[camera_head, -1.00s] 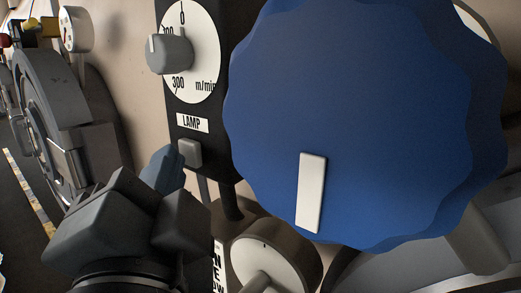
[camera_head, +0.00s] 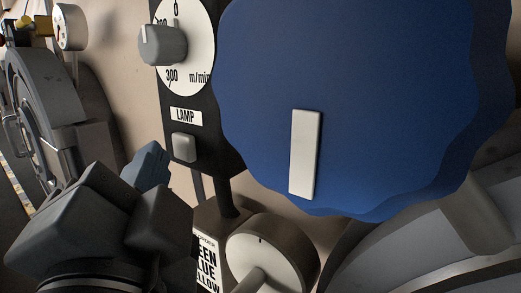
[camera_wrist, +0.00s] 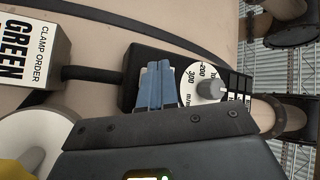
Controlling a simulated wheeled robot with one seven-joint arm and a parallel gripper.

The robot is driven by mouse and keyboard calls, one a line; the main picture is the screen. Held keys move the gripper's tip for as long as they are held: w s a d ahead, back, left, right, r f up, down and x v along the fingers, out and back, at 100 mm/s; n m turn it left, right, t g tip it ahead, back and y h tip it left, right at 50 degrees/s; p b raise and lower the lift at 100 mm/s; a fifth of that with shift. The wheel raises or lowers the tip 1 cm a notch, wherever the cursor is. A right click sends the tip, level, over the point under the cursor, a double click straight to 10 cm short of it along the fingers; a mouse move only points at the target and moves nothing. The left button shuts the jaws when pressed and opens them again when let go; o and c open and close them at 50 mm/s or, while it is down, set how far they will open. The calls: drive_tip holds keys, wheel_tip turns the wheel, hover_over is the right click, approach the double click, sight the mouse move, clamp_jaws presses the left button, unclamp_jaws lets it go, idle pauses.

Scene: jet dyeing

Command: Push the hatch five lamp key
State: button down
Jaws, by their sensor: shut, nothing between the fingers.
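The lamp key (camera_head: 184,148) is a small grey square button on a black panel (camera_head: 218,134), just under a white label reading LAMP (camera_head: 186,116). No hatch number is readable beside it. My gripper (camera_head: 150,163) is at the lower left, its blue fingers shut and empty. In the head view the fingertips are just left of and slightly below the key, with a narrow gap in the picture. Whether they touch the panel cannot be told. In the wrist view the closed blue fingers (camera_wrist: 157,88) point at the black panel beside the dial, and the key is hidden.
A grey speed knob (camera_head: 162,44) on a white m/min dial is above the key. A large blue scalloped knob (camera_head: 370,90) fills the right. Below are a round cream handwheel (camera_head: 270,255) and a clamp order sign (camera_head: 207,262). A grey round hatch is at left.

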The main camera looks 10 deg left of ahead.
drive_tip(key=shift+s+a, duration=0.1)
drive_tip(key=shift+s, duration=0.15)
drive_tip(key=s+a+b, duration=0.2)
drive_tip(key=s+b, duration=0.1)
drive_tip(key=s, duration=0.2)
drive_tip(key=shift+s+a, duration=0.15)
drive_tip(key=shift+s, duration=0.15)
idle(0.4)
